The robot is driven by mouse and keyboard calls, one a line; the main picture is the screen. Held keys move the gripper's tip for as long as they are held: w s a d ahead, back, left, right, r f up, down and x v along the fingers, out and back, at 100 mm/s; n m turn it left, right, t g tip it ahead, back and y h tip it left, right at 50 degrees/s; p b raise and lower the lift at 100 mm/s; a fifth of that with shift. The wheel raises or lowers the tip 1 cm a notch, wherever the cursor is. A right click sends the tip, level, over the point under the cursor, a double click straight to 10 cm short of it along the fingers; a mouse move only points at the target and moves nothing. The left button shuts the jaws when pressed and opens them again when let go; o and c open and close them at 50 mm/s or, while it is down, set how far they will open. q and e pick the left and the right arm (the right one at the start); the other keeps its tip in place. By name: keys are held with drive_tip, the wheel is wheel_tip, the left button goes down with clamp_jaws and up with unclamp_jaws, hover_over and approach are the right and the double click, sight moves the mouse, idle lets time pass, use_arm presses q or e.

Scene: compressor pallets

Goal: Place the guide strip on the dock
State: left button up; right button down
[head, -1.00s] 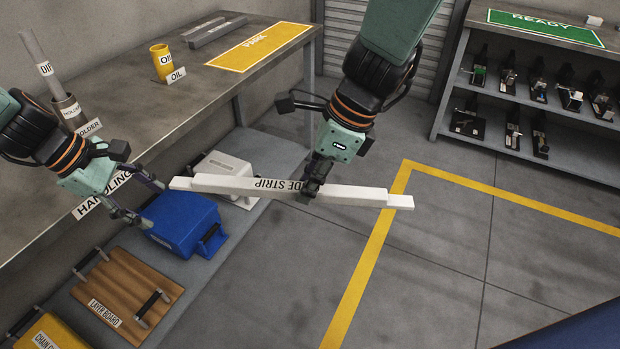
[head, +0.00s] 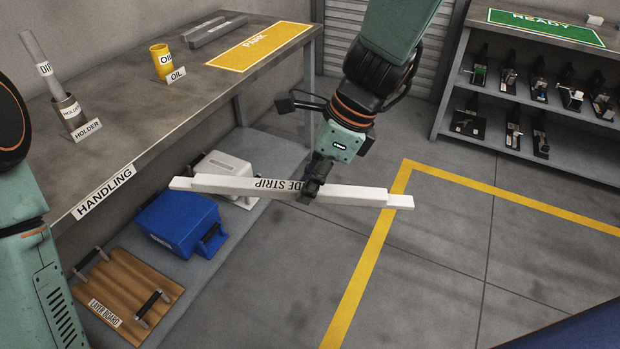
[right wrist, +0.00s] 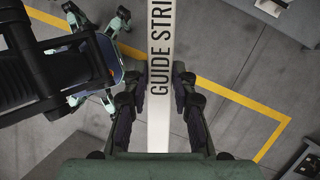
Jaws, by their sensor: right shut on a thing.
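The guide strip (head: 345,192) is a long white bar with black lettering and stepped ends. My right gripper (head: 311,188) is shut on it near its middle and holds it in the air above the grey floor. In the right wrist view the strip (right wrist: 160,60) runs lengthwise between the two fingers of my right gripper (right wrist: 160,92). My left gripper is out of the head view; only part of my left arm shows at the left edge. I cannot make out a dock by label in these views.
The handling bench (head: 130,130) holds an oil can (head: 160,62), a holder (head: 70,112) and a yellow park mat (head: 262,45). A blue case (head: 178,222) and layer board (head: 125,290) lie on its lower shelf. A ready rack (head: 530,70) stands at right. Open floor lies between.

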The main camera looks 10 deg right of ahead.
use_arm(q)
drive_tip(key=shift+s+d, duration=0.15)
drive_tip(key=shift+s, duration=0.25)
use_arm(e)
drive_tip(key=shift+w, duration=0.1)
